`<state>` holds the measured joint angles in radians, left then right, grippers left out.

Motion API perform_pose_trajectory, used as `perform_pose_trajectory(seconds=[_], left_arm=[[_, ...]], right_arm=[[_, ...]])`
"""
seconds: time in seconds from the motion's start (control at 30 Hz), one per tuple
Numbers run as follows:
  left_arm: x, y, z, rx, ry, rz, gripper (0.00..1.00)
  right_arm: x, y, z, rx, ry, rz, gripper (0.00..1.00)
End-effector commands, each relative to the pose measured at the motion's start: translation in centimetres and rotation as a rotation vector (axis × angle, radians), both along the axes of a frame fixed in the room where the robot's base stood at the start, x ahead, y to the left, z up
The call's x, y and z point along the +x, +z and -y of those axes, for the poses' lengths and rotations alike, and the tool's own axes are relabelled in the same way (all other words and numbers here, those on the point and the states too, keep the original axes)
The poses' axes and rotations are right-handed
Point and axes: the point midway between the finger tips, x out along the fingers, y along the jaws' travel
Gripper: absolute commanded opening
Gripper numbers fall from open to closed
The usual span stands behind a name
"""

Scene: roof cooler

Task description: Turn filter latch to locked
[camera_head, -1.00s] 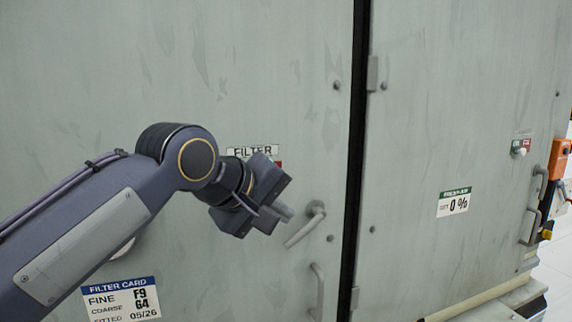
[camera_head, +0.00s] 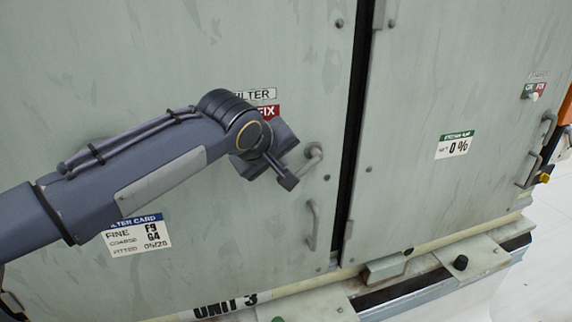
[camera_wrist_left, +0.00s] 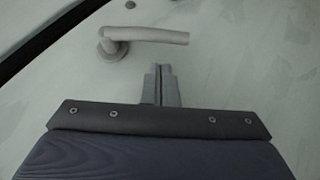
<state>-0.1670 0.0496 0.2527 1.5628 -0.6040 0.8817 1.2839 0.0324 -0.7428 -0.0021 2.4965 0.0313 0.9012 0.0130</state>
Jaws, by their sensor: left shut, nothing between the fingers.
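The filter latch is a grey lever handle (camera_head: 315,151) on the large cabinet door, left of the dark door gap. Its round pivot shows in the head view; the lever slants down to the left, partly hidden by my left gripper (camera_head: 273,160). In the left wrist view the whole latch (camera_wrist_left: 145,36) shows, pivot at left and lever reaching right. The left gripper's fingertips (camera_wrist_left: 161,70) are together and empty, just below the lever in that picture, with a small visible gap. Whether they touch it in depth I cannot tell. My right gripper is not in view.
A FILTER label (camera_head: 262,94) and a red FIX sign (camera_head: 266,111) sit above my wrist, partly covered. A filter card (camera_head: 140,236) is below the arm. A fixed pull handle (camera_head: 313,225) stands below the latch. The right door (camera_head: 420,90) is shut.

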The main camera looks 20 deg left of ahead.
Motion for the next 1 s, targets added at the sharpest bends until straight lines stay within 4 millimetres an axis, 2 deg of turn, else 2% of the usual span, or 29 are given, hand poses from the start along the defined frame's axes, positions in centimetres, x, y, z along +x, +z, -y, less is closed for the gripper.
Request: perform_pose_trajectory(seconds=[0.2, 0.63, 1.0], left_arm=[[0.3, -1.6, 1.2, 0.0, -0.001, -0.001, 0.0], [0.3, -1.9, 1.4, -0.003, 0.0, 0.002, 0.0], [0.3, -2.5, 1.4, -0.053, 0.001, 0.037, 0.0]], right_arm=[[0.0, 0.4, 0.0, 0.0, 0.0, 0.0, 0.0], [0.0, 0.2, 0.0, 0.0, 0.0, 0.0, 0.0], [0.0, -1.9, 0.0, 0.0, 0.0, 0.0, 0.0]])
